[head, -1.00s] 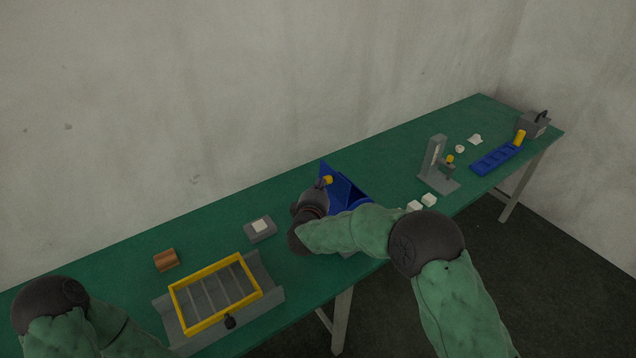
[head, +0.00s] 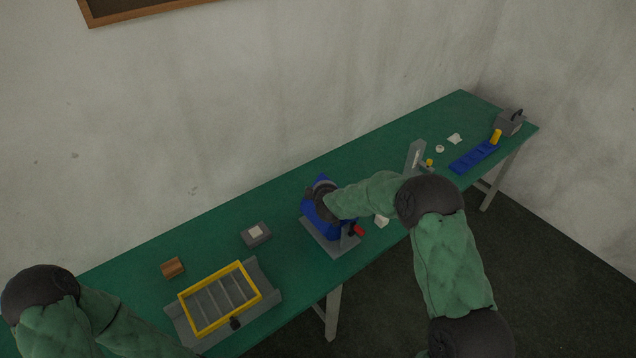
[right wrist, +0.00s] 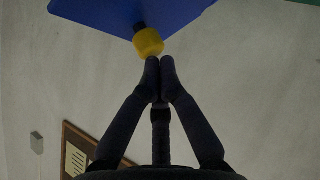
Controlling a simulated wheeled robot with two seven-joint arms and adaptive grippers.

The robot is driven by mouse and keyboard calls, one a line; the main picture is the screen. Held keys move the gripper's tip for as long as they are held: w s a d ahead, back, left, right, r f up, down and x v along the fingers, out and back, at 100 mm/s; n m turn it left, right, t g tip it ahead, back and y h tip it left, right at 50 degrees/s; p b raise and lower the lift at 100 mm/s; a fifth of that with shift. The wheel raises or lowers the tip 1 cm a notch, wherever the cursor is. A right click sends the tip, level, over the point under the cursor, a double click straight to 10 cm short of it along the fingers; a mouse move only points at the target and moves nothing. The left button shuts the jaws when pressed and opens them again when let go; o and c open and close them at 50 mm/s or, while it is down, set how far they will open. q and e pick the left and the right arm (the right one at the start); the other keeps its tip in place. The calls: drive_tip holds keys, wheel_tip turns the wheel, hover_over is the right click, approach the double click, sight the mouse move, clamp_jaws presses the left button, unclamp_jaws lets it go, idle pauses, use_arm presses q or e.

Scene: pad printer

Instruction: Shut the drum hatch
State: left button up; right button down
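The blue drum (head: 317,221) stands on a grey base near the middle of the bench in the head view. My right arm and dark right gripper (head: 321,190) cover much of its top, so the hatch's angle is hard to tell there. In the right wrist view the blue hatch (right wrist: 190,12) fills the top, with a yellow knob (right wrist: 149,42) on it. My right gripper (right wrist: 160,66) has its fingertips together right at the knob, touching or nearly touching it, not around it. My left arm is at the lower left; its gripper is out of view.
A red-tipped handle (head: 357,230) sticks out at the drum's right. A yellow-framed screen (head: 182,299) on a grey stand is at the left front, with a grey block (head: 256,234) behind it. A grey upright stand (head: 414,157) and blue tray (head: 474,157) are farther right.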

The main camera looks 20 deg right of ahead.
drive_tip(key=shift+w+d+r+g+y, duration=0.15)
drive_tip(key=shift+d+g+y, duration=0.15)
drive_tip(key=shift+d, duration=0.25)
drive_tip(key=shift+w+d+f+m+y, duration=0.1)
drive_tip(key=shift+d+f+m+y, duration=0.3)
drive_tip(key=shift+d+m, duration=0.1)
drive_tip(key=shift+w+d+f+m+g+y+b, duration=0.2)
drive_tip(key=shift+d+m+g+y+b, duration=0.1)
drive_tip(key=shift+d+y+b, duration=0.4)
drive_tip(key=shift+w+d+f+m+g+y+b, duration=0.15)
drive_tip(key=shift+m+g+y+b, duration=0.15)
drive_tip(key=shift+y+b, duration=0.3)
drive_tip(key=shift+d+m+g+y+b, duration=0.2)
drive_tip(key=shift+m+y+b, duration=0.15)
drive_tip(key=shift+b, duration=0.35)
drive_tip(key=shift+w+d+f+b, duration=0.3)
drive_tip(key=shift+d+f+b, duration=0.45)
drive_tip(key=shift+b, duration=2.05)
drive_tip(key=shift+d+r, duration=0.1)
drive_tip(key=shift+r, duration=0.05)
